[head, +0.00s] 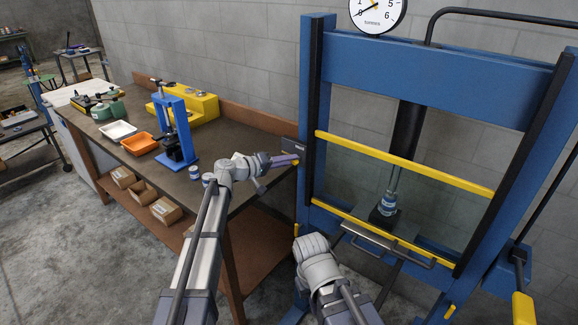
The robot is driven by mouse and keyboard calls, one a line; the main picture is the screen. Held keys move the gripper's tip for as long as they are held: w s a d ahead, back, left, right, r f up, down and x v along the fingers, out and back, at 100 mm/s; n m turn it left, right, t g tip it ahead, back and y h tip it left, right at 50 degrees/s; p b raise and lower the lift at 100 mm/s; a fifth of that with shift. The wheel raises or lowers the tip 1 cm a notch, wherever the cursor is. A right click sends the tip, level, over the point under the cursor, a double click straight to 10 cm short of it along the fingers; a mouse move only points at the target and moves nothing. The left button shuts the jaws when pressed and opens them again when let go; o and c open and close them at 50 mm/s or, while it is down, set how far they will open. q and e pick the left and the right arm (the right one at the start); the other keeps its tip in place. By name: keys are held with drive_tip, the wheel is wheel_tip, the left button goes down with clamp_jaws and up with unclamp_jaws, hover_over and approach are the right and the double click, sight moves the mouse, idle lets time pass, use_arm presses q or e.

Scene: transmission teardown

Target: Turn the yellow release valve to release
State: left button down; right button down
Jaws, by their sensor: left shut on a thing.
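The blue press (308,110) stands at the right, with a small dark block (294,144) on the outer side of its left post. My left gripper (294,161) reaches to that post just below the block. It is shut on a small yellow part there, which I take to be the release valve (297,162). The jaws hide most of it, and its turn angle cannot be read. My right arm (318,268) is low in front of the press, and its gripper fingers do not show.
A yellow-edged clear guard (400,161) covers the press opening, where a small part (387,204) stands under the ram. A gauge (376,12) hangs above. The workbench (234,151) at the left holds trays, a blue stand and a yellow block.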

use_arm(q)
drive_tip(key=shift+a+f+n+h+b, duration=0.15)
drive_tip(key=shift+n+h+b, duration=0.2)
drive_tip(key=shift+n+b, duration=0.35)
drive_tip(key=shift+d+f+n+h+b, duration=0.1)
drive_tip(key=shift+f+n+h+b, duration=0.15)
drive_tip(key=shift+n+b, duration=0.45)
drive_tip(key=shift+a+f+n+h+b, duration=0.1)
drive_tip(key=shift+n+h+b, duration=0.3)
drive_tip(key=shift+n+b, duration=0.3)
drive_tip(key=shift+n, duration=0.3)
drive_tip(key=c, duration=0.8)
unclamp_jaws()
drive_tip(key=shift+t, duration=0.3)
drive_tip(key=shift+c, duration=0.2)
drive_tip(key=v, duration=0.7)
drive_tip(key=shift+a, duration=0.35)
drive_tip(key=shift+s, duration=0.2)
